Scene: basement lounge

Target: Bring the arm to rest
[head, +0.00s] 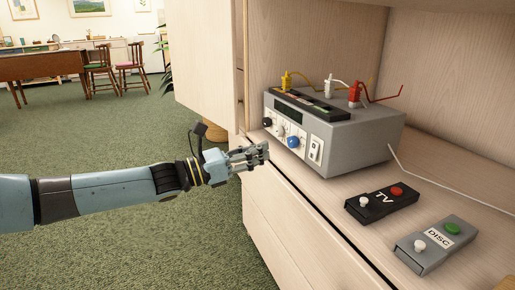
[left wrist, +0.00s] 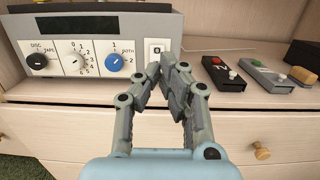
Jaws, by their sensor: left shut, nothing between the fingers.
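My left gripper (head: 262,153) is shut and empty. In the head view its arm reaches in from the left, and its fingertips are at the front edge of the wooden cabinet shelf, in front of the grey control box (head: 340,130). In the left wrist view the shut fingers (left wrist: 168,72) point at the box's lower right corner, beside the white rocker switch (left wrist: 158,48). I cannot tell whether the fingertips touch anything. My right gripper is in neither view.
The box carries black, white and blue knobs and yellow, white and red plugs. Open green carpet (head: 120,130) lies left. A table (head: 40,65) and chairs stand far back.

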